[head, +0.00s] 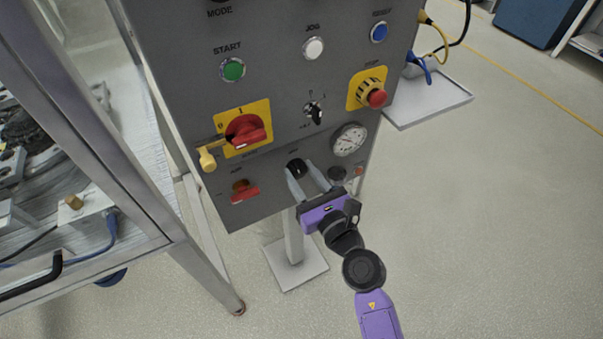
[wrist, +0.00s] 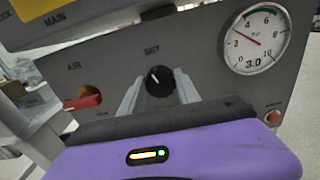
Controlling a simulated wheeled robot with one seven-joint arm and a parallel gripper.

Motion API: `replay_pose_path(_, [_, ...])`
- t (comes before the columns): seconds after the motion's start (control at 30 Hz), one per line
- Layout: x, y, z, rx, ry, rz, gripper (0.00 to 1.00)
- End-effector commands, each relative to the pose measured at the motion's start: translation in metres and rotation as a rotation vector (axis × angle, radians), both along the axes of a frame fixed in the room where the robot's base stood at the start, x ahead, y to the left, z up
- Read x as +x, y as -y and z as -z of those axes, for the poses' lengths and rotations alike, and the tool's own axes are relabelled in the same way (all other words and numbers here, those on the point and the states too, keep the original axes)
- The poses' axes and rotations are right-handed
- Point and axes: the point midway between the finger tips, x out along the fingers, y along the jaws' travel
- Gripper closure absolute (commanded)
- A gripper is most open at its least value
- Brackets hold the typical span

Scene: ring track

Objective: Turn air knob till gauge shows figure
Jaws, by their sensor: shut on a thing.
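The black knob marked SET (wrist: 159,82) sits on the grey panel, a white line on its face pointing up and slightly left. It also shows in the head view (head: 296,167). My gripper (head: 299,172) reaches the panel with one finger on each side of this knob, shut on it. The round white gauge (wrist: 256,40) is to the knob's right; its needle points up-left, between 2 and 4, at about 3. The figure 3.0 shows low on its face. The gauge also shows in the head view (head: 349,140). A red lever marked AIR (wrist: 83,102) is left of the knob.
The panel (head: 270,195) carries a red MAIN switch (head: 245,131) and a red stop button (head: 377,98) above, with START (head: 233,69) higher. A small orange-red button (wrist: 273,117) is below the gauge. A metal-framed cabinet (head: 120,160) stands left; floor at right is open.

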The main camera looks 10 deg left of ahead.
Motion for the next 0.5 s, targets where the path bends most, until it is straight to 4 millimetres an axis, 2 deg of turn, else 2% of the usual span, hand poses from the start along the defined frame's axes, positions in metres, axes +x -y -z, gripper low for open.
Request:
replay_pose_path(0.27, [-0.0001,0.0000,-0.0019,0.067,-0.046,-0.001,1.00])
replay_pose_path(0.5, [0.0005,0.0007,-0.0026,0.214,-0.148,0.000,1.00])
